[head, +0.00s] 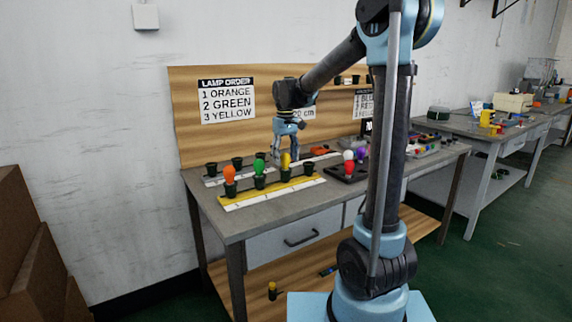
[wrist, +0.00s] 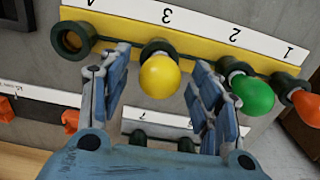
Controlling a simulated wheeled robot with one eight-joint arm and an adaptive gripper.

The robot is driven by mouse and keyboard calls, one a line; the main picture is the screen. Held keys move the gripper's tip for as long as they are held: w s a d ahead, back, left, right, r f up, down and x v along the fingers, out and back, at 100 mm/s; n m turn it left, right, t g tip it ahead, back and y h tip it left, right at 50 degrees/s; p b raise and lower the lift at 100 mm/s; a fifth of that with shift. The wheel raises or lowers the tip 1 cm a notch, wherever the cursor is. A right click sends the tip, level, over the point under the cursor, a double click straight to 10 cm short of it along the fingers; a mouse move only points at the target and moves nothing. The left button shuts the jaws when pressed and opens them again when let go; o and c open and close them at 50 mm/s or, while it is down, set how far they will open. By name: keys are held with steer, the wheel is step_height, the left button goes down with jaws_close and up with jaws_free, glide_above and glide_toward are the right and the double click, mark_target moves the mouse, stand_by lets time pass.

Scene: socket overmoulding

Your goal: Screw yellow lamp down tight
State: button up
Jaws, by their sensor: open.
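The yellow lamp (wrist: 159,75) stands in the black socket at position 3 of the yellow strip (wrist: 205,50). In the head view the yellow lamp (head: 285,161) is upright in its socket. How far it is screwed in cannot be told. My gripper (wrist: 158,88) is open, with one finger on each side of the yellow lamp and a gap on both sides. In the head view my gripper (head: 287,150) is at the lamp, and its fingertips are hard to make out. The green lamp (wrist: 253,95) is at position 2 and the orange lamp (wrist: 306,102) at position 1.
The socket at position 4 (wrist: 73,40) is empty. A second strip with empty black sockets (head: 238,163) runs behind the yellow one. A dark tray (head: 345,176) with white, red and purple lamps stands to the right. The lamp order sign (head: 227,101) hangs on the backboard.

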steer(key=c, duration=1)
steer(key=m, duration=0.4)
steer(key=shift+m, duration=0.3)
steer(key=shift+m, duration=0.7)
steer(key=o, duration=0.5)
steer(key=shift+m, duration=0.3)
steer(key=o, duration=0.5)
steer(key=shift+c, duration=0.2)
